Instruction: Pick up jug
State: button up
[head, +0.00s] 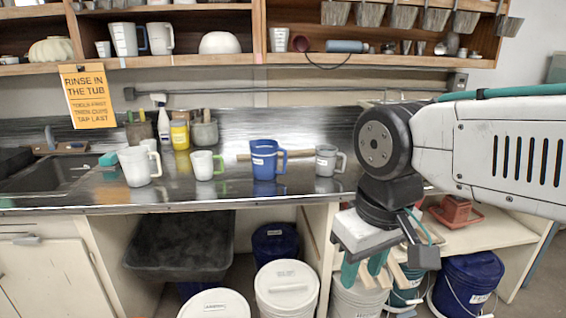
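Several jugs stand upright in a row on the dark counter (100,197). From left to right they are a large white jug (137,167), a smaller white jug with a green handle (202,166), a blue jug with a white label (264,160) and a grey jug (326,161). My gripper (373,283) hangs at the lower right, fingers down, in front of the counter and below its top. Its fingers look apart, with nothing held between them. It is clear of all the jugs; the grey one is closest, up and to the left.
A sink (60,172) is at the left. A yellow bottle (180,134) and tool pots stand behind the jugs. Lidded white buckets (287,288) and a black tub (180,245) are below. Terracotta pots (456,209) sit on the right shelf.

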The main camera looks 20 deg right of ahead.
aim_at(327, 154)
jog(key=z, duration=0.6)
jog(key=i, duration=1.1)
jog(key=u, duration=0.45)
jog(key=k, duration=0.4)
jog(key=z, duration=0.9)
jog(key=i, duration=0.3)
jog(key=u, duration=2.9)
